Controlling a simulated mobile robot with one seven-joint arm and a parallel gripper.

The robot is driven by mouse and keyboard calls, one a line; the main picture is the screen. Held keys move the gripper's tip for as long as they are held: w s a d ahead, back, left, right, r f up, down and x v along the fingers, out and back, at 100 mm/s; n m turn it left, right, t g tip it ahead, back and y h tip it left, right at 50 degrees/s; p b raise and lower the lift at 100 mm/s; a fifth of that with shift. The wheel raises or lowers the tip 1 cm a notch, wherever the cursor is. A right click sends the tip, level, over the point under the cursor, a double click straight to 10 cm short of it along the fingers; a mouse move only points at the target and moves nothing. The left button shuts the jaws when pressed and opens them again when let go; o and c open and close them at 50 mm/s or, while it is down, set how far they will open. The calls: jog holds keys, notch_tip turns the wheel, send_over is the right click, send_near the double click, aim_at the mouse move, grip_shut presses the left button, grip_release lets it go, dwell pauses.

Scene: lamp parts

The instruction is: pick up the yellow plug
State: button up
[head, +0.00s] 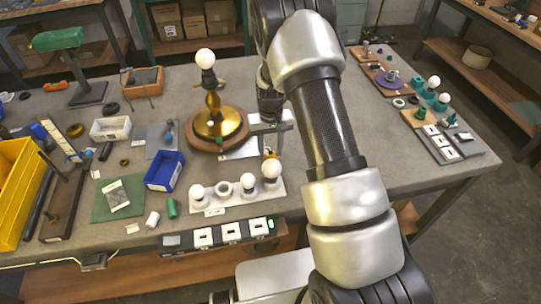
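A small yellow-orange piece (269,153), which looks like the yellow plug, shows just below my gripper, behind the row of white bulbs. It is small and partly covered, so its exact shape is unclear. My gripper (271,147) points down over the middle of the table, with its fingers close around or just above this piece. The fingers are too small and dark to tell whether they touch it or how far apart they are.
A brass lamp with a bulb (213,110) stands on a round wooden base just left of my gripper. A white rack of bulbs (235,200) lies in front. A blue bin (165,171) and yellow bin (18,185) are at left. My arm covers the table's right middle.

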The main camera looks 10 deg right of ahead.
aim_at(270, 151)
grip_shut()
notch_tip(270, 151, up, 9)
jog(key=shift+r+b, duration=0.15)
jog(key=shift+b, duration=0.15)
jog(key=shift+r, duration=0.4)
